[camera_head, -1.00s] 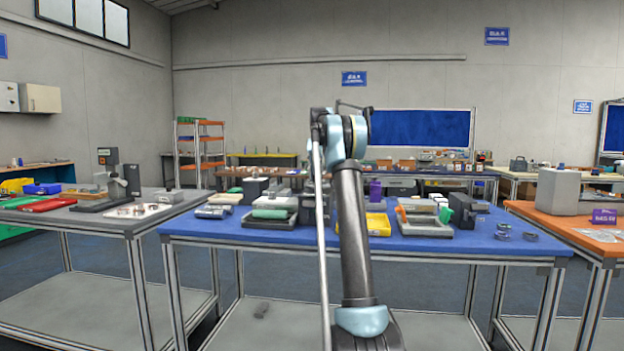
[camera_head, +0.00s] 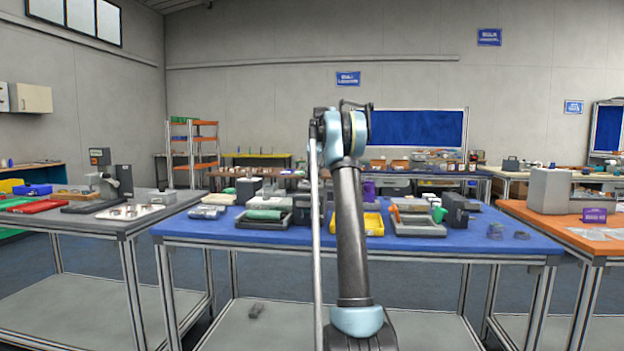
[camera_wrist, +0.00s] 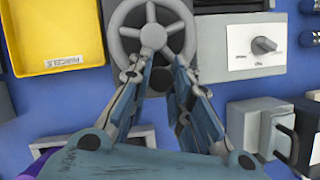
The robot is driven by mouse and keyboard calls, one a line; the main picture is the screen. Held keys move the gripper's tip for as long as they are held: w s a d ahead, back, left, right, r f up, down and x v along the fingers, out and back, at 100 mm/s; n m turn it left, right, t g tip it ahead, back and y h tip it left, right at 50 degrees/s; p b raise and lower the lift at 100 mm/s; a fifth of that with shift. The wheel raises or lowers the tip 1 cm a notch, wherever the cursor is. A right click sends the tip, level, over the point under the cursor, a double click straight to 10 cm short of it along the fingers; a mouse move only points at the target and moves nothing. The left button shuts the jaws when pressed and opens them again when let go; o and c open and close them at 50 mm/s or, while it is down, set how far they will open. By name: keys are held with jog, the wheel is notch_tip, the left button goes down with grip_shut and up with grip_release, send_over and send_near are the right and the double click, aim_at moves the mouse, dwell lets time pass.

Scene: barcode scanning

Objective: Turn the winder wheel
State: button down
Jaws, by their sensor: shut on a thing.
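The grey winder wheel (camera_wrist: 153,37) is at the top middle of the wrist view, with a round rim, spokes and a hub. My gripper (camera_wrist: 155,62) reaches up to it from below. Its two fingers converge at the lower part of the wheel and are shut on it. The exact contact at the fingertips is partly hidden by the fingers. In the head view the wheel and my gripper are hidden behind my arm, which extends over the blue table (camera_head: 200,232).
A yellow tray (camera_wrist: 55,35) lies left of the wheel. A light panel with a knob (camera_wrist: 263,45) is close on its right. Grey and black devices (camera_wrist: 255,130) stand at lower right. In the head view, a grey table (camera_head: 75,222) and an orange table (camera_head: 550,232) flank the blue one.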

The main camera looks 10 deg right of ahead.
jog(key=c, duration=1.5)
grip_release()
jog(key=shift+o, duration=0.2)
jog(key=v, duration=0.7)
jog(key=shift+w, duration=0.2)
jog(key=shift+r, duration=0.1)
